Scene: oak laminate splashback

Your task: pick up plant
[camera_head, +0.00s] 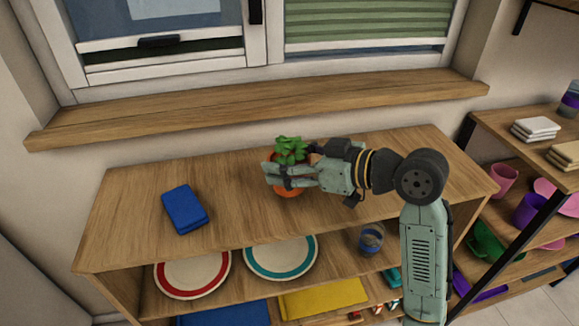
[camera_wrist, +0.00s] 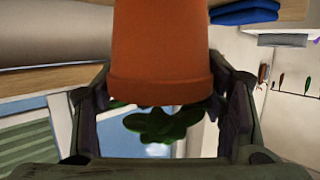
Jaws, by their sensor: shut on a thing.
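The plant (camera_head: 290,148) has green leaves and an orange pot (camera_head: 287,190). It is at the top of the wooden shelf unit, near the middle, and looks upright in the head view. My gripper (camera_head: 275,175) reaches in from the right and is shut around the pot. In the wrist view the pot (camera_wrist: 160,55) fills the upper middle between the two fingers, with the leaves (camera_wrist: 162,124) below its rim. The fingers hide part of the pot. I cannot tell whether the pot's base touches the shelf top.
A blue folded item (camera_head: 184,208) lies on the shelf top (camera_head: 130,215) at the left. Plates (camera_head: 193,274) and a cup (camera_head: 371,238) stand on the shelf below. A window sill (camera_head: 250,105) runs behind. A rack (camera_head: 500,125) with dishes stands at the right.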

